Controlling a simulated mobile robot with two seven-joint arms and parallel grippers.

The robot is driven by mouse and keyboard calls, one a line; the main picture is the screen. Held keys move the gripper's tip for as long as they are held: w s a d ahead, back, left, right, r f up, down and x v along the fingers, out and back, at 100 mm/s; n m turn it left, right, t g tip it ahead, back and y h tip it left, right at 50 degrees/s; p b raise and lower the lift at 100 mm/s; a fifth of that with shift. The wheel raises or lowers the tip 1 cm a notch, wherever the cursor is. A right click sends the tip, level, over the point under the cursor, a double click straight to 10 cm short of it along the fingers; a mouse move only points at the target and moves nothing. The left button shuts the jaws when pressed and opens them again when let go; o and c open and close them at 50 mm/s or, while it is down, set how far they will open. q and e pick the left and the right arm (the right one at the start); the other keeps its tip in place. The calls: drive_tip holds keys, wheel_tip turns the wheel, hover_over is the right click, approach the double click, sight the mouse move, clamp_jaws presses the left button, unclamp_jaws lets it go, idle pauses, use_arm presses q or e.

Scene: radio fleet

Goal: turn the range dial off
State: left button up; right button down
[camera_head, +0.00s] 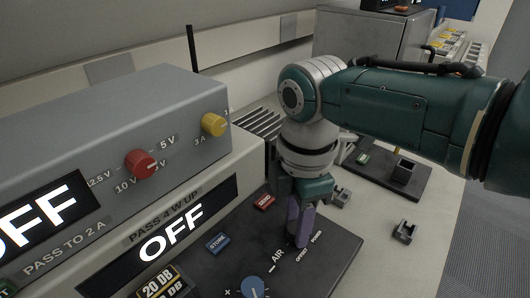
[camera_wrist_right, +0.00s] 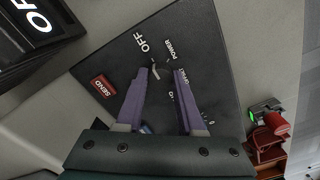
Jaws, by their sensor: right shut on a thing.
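My right gripper (camera_head: 300,232) points down onto the dark sloping panel (camera_head: 332,247), beside the AIR lettering. In the right wrist view its purple fingers (camera_wrist_right: 160,80) are a little apart, shut on a small dark dial (camera_wrist_right: 157,73) with a pale mark, near the words OFF and POWER. The fingers hide most of this dial. No label I can read names it the range dial. A red knob (camera_head: 139,165) marked with volts and a yellow knob (camera_head: 214,125) sit on the grey box. My left gripper is not in view.
A blue knob (camera_head: 252,287), a blue STORE button (camera_head: 217,243) and a red SEND button (camera_head: 264,202) are on the dark panel. Two displays read OFF. A thin black rod stands behind the grey box. Small metal holders (camera_head: 404,232) stand to the right.

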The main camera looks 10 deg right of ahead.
idle(0.4)
drive_tip(key=c, duration=0.5)
unclamp_jaws()
drive_tip(key=shift+r, duration=0.1)
drive_tip(key=shift+r+p, duration=0.35)
drive_tip(key=shift+r, duration=0.05)
wheel_tip(320, 180, up, 8)
drive_tip(key=p, duration=0.3)
drive_tip(key=shift+f, duration=0.15)
drive_tip(key=shift+r, duration=0.65)
